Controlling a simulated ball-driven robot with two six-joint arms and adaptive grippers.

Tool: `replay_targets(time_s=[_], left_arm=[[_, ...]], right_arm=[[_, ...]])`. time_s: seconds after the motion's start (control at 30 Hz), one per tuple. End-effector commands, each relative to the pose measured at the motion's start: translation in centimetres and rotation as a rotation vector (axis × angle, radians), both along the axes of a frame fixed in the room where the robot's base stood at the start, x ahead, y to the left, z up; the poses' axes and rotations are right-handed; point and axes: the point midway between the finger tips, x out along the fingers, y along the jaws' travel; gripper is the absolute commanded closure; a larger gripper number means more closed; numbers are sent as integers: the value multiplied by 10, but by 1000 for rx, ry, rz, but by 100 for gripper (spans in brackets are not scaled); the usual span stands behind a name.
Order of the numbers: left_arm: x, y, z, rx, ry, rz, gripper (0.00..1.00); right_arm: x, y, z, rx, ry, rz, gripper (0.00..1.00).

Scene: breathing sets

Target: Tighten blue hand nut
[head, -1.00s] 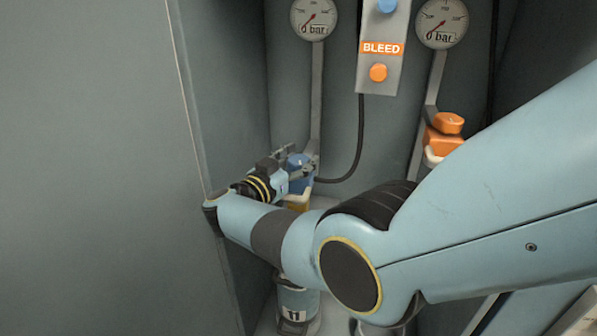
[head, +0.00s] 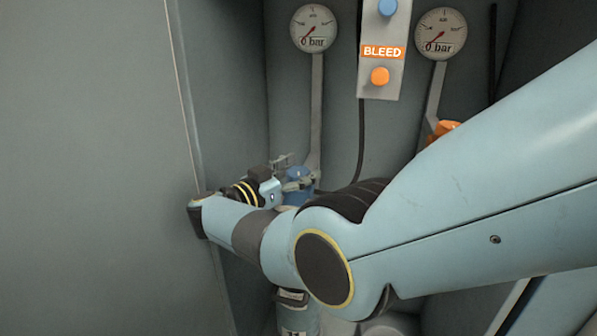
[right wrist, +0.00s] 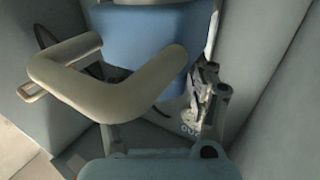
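The blue hand nut (head: 298,173) is low in the cabinet, below the left gauge, and is partly covered by my right gripper (head: 289,172). In the right wrist view a large blue part (right wrist: 155,40) fills the upper middle. One finger of my right gripper shows close to its right side; the other is mostly hidden behind a beige bent bar (right wrist: 110,85). The fingers stand apart beside the blue part, but I cannot tell whether they press on it. My left gripper is not in view.
Two gauges (head: 314,28) (head: 440,33) read 0 bar. A BLEED panel (head: 383,52) with a blue and an orange knob hangs between them. An orange part (head: 443,129) sits at the right behind my arm. A grey wall stands close on the left.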

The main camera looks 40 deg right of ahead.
Motion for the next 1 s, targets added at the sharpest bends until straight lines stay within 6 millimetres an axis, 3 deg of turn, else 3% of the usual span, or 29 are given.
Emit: replay_targets(time_s=[0.1, 0.47, 0.67, 1.0], left_arm=[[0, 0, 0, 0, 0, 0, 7], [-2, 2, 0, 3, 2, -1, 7], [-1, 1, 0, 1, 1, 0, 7], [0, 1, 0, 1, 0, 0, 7]], right_arm=[[0, 0, 0, -1, 0, 0, 27], [1, 0, 5, -1, -3, 0, 27], [0, 0, 29, -1, -6, 0, 27], [1, 0, 89, 0, -4, 1, 27]])
